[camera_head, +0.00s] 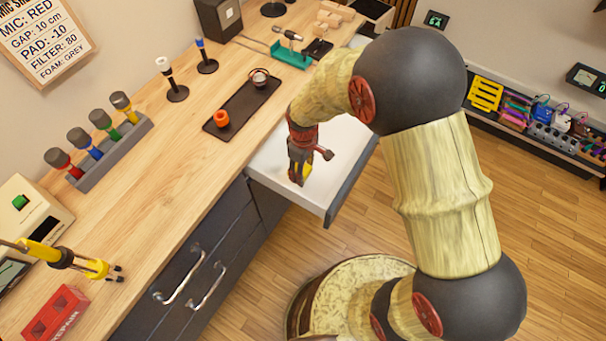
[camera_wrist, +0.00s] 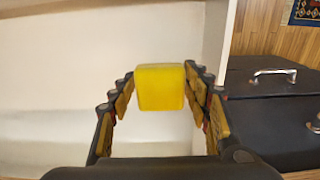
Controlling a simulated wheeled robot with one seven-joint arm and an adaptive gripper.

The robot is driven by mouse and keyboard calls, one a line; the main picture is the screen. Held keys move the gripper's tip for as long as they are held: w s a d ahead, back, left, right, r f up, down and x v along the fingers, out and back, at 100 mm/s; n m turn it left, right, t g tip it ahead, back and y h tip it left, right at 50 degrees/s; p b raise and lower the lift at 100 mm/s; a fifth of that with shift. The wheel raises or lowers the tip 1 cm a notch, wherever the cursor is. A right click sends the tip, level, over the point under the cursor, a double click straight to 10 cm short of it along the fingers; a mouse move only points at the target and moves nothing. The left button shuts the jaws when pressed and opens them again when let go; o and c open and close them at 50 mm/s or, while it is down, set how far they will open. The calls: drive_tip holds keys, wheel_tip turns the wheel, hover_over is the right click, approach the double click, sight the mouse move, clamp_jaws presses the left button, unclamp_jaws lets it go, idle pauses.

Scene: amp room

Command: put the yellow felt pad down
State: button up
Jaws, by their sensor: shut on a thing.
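The yellow felt pad (camera_wrist: 160,88) is a small yellow block between the fingertips of my gripper (camera_wrist: 160,90) in the wrist view. My gripper is shut on it. In the head view my gripper (camera_head: 299,178) points down over the open white drawer (camera_head: 325,160), and a bit of yellow shows at its fingers. The drawer's pale inside (camera_wrist: 60,80) fills the left of the wrist view. I cannot tell whether the pad touches the drawer floor.
The wooden counter (camera_head: 170,170) holds a dark tray (camera_head: 243,102) with an orange ring, and a grey rack (camera_head: 110,155) of microphones. Dark cabinet fronts (camera_head: 190,285) with metal handles stand below. The drawer's front wall (camera_head: 350,190) edges the space around my gripper.

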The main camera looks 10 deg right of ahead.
drive_tip(key=shift+w+f, duration=0.35)
drive_tip(key=shift+f, duration=0.05)
drive_tip(key=shift+w+f+b, duration=0.15)
drive_tip(key=shift+f+b, duration=0.25)
drive_tip(key=shift+f, duration=0.5)
drive_tip(key=shift+w+f+b, duration=0.1)
drive_tip(key=shift+f+b, duration=0.3)
drive_tip(key=shift+f, duration=0.45)
drive_tip(key=shift+f, duration=0.2)
drive_tip(key=o, duration=1.2)
drive_tip(key=shift+r, duration=0.15)
